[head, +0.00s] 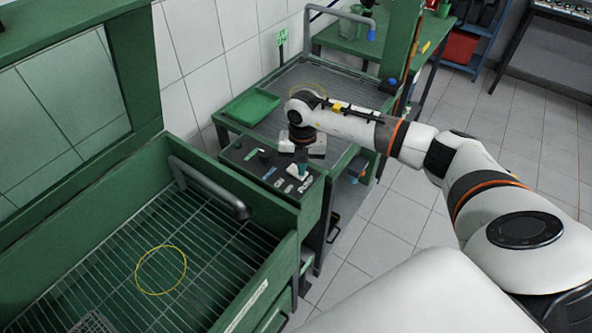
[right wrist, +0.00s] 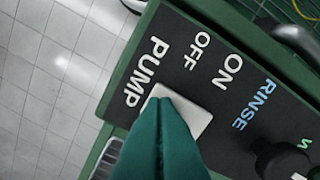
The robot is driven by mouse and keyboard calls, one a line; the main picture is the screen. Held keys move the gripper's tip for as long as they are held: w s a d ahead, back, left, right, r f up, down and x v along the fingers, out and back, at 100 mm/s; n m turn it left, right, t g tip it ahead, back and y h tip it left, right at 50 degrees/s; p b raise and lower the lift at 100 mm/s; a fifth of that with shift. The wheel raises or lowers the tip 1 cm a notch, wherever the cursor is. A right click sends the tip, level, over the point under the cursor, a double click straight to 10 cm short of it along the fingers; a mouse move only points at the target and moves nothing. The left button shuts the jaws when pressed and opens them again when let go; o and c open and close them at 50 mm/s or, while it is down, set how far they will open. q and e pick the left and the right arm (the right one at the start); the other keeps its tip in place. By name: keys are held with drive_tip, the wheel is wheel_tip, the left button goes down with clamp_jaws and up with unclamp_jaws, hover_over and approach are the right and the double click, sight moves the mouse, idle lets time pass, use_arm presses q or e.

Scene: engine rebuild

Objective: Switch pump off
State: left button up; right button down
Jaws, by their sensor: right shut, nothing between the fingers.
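The black control panel (head: 250,160) sits on the green cabinet between the two wash basins. In the right wrist view its labels read PUMP, OFF, ON and RINSE. A pale square pump switch (right wrist: 192,112) lies beside the PUMP, OFF and ON lettering. My right gripper (head: 299,172) is over the panel's right end, pointing down. In the right wrist view its teal fingers (right wrist: 165,120) are together and empty, and they cover part of the switch. I cannot tell whether they touch it or which position it is in. My left gripper is out of view.
A black knob (right wrist: 283,160) stands near the RINSE label. A green tray (head: 250,106) lies on the far basin's grate. The near basin (head: 262,262) has a wire grate and a grey pipe (head: 210,186). Tiled floor (head: 375,245) is clear to the right.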

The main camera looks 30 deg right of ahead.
wheel_tip(320, 180, up, 7)
drive_tip(key=p, duration=0.4)
idle(0.4)
